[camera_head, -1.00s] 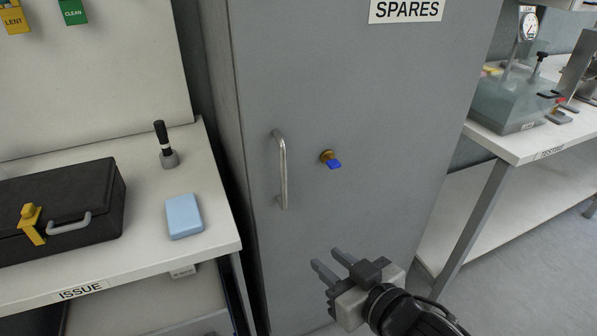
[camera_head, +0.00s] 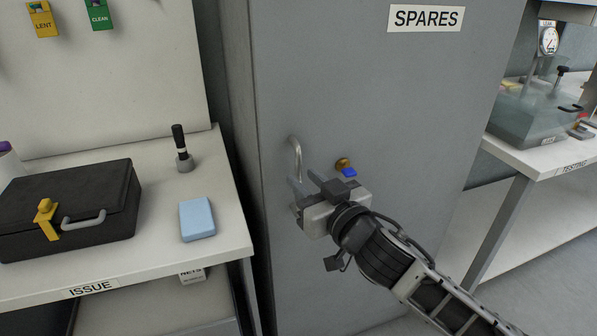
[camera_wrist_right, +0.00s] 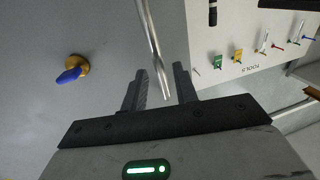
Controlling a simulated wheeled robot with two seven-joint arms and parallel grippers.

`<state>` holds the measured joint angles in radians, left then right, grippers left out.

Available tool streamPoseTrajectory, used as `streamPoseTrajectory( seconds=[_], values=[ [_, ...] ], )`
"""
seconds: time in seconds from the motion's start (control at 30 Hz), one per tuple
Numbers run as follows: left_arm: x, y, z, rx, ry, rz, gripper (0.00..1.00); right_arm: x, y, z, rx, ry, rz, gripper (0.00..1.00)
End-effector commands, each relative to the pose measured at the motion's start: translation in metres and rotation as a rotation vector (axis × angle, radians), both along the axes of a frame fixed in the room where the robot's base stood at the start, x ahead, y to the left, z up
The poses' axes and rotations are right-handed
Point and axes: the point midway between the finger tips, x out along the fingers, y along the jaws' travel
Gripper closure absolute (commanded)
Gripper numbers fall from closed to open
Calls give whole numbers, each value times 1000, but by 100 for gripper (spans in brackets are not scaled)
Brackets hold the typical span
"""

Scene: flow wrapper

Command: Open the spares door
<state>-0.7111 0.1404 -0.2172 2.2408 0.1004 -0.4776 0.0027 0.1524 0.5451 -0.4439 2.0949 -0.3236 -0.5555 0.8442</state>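The grey spares door (camera_head: 380,100) is shut, under a SPARES label (camera_head: 426,18). Its upright metal bar handle (camera_head: 297,158) is on the left side of the door. A brass lock with a blue key (camera_head: 348,169) is to the right of the handle. My right gripper (camera_head: 302,191) is at the lower part of the handle, its fingers apart. In the right wrist view the handle (camera_wrist_right: 153,50) reaches down between the open fingers (camera_wrist_right: 160,86), and I see no clear contact. The lock and key (camera_wrist_right: 72,72) show at left there. My left gripper is not in view.
The ISSUE bench (camera_head: 165,240) stands left of the cabinet, with a black case (camera_head: 75,205), a light blue block (camera_head: 197,219) and a black-handled stamp (camera_head: 182,150). The TESTING bench (camera_head: 545,160) stands to the right. The floor before the door is partly hidden by my right arm.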

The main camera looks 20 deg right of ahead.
Motion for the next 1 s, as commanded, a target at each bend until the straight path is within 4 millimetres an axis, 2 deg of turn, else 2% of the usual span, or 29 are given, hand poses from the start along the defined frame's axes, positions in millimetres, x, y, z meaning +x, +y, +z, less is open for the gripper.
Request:
streamPoseTrajectory(
  seconds=[0.1, 0.2, 0.57, 0.7, 1.0],
  values=[
    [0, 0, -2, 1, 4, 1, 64, 17, 4, 1, 0, -1, 0, 71],
    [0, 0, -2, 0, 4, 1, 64, 26, 6, 0, 0, 0, 0, 71],
    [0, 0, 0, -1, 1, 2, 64, 31, 8, 0, 1, 0, 0, 71],
    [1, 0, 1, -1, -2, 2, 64, 31, 7, 0, 0, 0, 0, 100],
    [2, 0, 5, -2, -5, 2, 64, 30, 6, 0, -3, 1, 15, 100]
  ],
)
